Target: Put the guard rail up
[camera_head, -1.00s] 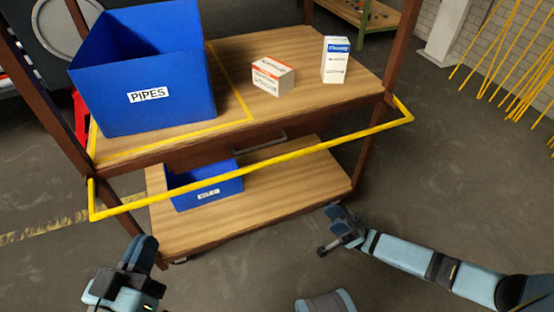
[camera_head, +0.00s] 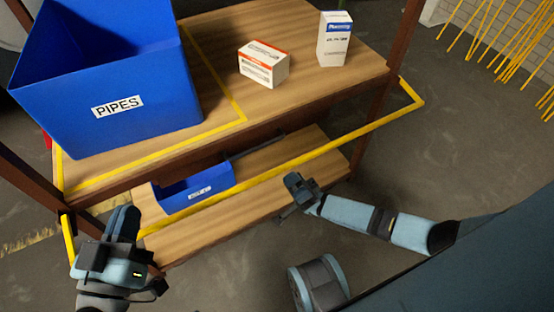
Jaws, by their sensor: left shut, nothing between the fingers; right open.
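The yellow guard rail (camera_head: 333,146) runs across the front of the wooden shelf unit, below the edge of the upper shelf. Its right end bends back to the right post, and its left end (camera_head: 69,237) shows near the left post. My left gripper (camera_head: 122,224) is shut and empty in front of the rail's left part and hides a piece of it. My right gripper (camera_head: 295,190) is open in front of the lower shelf, below the middle of the rail. I cannot tell whether either gripper touches the rail.
A blue PIPES bin (camera_head: 110,80) stands on the upper shelf (camera_head: 310,85), with an orange-white box (camera_head: 263,65) and a blue-white box (camera_head: 334,40) to its right. A smaller blue bin (camera_head: 190,188) sits on the lower shelf (camera_head: 250,210). Yellow rods (camera_head: 505,35) lean at the right.

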